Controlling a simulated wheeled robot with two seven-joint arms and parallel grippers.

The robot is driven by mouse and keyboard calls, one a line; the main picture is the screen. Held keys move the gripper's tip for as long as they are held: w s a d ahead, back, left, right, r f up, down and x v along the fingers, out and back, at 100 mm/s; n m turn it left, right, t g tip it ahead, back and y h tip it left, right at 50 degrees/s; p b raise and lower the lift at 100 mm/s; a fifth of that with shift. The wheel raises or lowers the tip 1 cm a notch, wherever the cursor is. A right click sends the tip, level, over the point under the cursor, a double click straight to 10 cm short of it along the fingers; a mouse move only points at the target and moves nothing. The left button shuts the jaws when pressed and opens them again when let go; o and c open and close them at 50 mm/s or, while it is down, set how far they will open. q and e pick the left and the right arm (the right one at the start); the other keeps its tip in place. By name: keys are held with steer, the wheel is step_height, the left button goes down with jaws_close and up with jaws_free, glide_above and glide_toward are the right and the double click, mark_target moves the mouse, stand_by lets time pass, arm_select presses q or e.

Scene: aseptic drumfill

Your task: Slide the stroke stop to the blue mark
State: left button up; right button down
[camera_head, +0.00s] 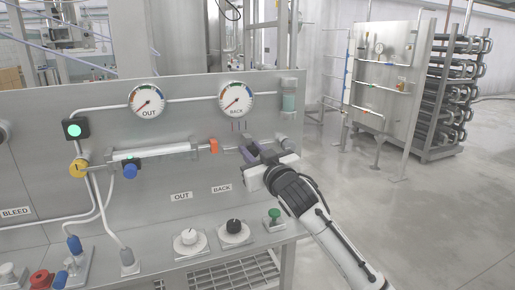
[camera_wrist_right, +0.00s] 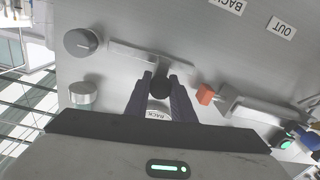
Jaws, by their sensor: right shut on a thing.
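My right gripper (camera_head: 249,148) reaches in from the right, at the panel just right of the orange block. In the head view the fingers hide the knob. Thin coloured marks (camera_head: 238,126) stand on the panel just above the gripper; they are too small to tell which is blue. My left gripper is not in view.
An orange block (camera_head: 213,146) sits on the rod of a horizontal cylinder (camera_head: 150,152), left of the gripper. Two gauges, OUT (camera_head: 147,100) and BACK (camera_head: 236,98), are above. Knobs (camera_head: 234,230) and a green button (camera_head: 274,215) line the ledge below. Open floor lies to the right.

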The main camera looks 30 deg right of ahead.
steer(key=c, duration=1.5)
jaws_free()
steer(key=shift+a, duration=0.15)
steer(key=b+v, duration=0.1)
steer(key=v, duration=0.9)
steer(key=shift+s, duration=0.15)
